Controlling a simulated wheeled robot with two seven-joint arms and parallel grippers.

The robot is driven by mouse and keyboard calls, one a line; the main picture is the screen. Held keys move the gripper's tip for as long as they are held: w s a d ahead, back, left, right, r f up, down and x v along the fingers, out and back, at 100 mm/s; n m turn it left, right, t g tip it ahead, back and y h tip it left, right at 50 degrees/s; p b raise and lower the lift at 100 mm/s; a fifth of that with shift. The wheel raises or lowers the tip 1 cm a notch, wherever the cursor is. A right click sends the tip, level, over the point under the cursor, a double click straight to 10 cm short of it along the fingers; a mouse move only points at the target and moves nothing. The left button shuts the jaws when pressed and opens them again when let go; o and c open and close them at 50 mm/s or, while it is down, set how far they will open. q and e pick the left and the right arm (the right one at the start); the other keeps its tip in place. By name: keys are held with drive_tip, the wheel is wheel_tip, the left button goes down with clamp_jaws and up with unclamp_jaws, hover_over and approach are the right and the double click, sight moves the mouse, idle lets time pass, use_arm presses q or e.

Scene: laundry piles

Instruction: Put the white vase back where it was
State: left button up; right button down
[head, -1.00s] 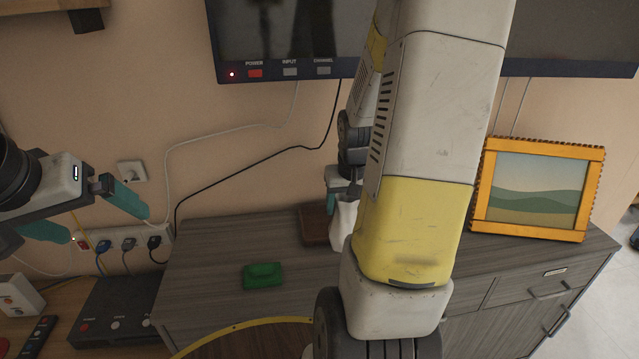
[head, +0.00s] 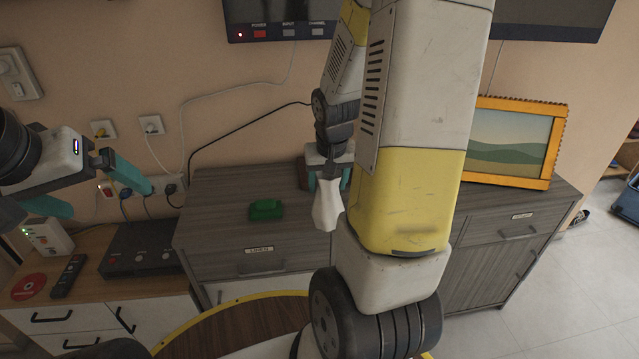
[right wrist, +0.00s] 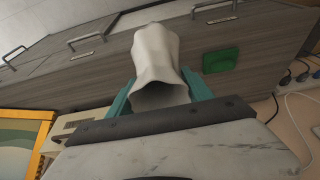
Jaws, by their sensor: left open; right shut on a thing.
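The white vase (head: 328,204) is held by my right gripper (head: 330,176), close to the front edge of the dresser top (head: 225,220). In the head view the vase hangs below the fingers, slightly tilted, and looks clear of the top. In the right wrist view the vase (right wrist: 156,55) sits between the teal fingers of my right gripper (right wrist: 158,93), its open mouth facing the camera. My right arm hides part of the dresser top. My left gripper (head: 92,190) is open and empty at the left, away from the vase.
A green dish-like object (head: 266,209) lies on the dresser left of the vase. A dark brown object (head: 302,173) stands behind it. An orange picture frame (head: 512,141) stands at the right end. A round wooden table (head: 235,325) with a yellow rim is in front.

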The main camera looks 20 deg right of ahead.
drive_tip(key=w+d+f, duration=0.5)
drive_tip(key=w+d, duration=0.4)
drive_tip(key=w, duration=0.3)
drive_tip(key=shift+w, duration=0.2)
drive_tip(key=shift+f, duration=0.1)
drive_tip(key=shift+c, duration=2.1)
unclamp_jaws()
drive_tip(key=s+a+r+t, duration=0.1)
drive_tip(key=s+a+r, duration=0.25)
drive_tip(key=r, duration=0.55)
drive_tip(key=s+a+r, duration=0.3)
drive_tip(key=s+r, duration=0.1)
drive_tip(key=r, duration=0.5)
drive_tip(key=s+a+r+n+t+y, duration=0.1)
drive_tip(key=s+a+r, duration=0.2)
drive_tip(key=s+a, duration=0.4)
drive_tip(key=s+a+r+n+t+y, duration=0.1)
drive_tip(key=s+a+r+n+y, duration=0.1)
drive_tip(key=s+a, duration=0.6)
drive_tip(key=s+r, duration=0.1)
drive_tip(key=s, duration=0.3)
drive_tip(key=shift+a+r, duration=0.2)
drive_tip(key=shift+r, duration=0.15)
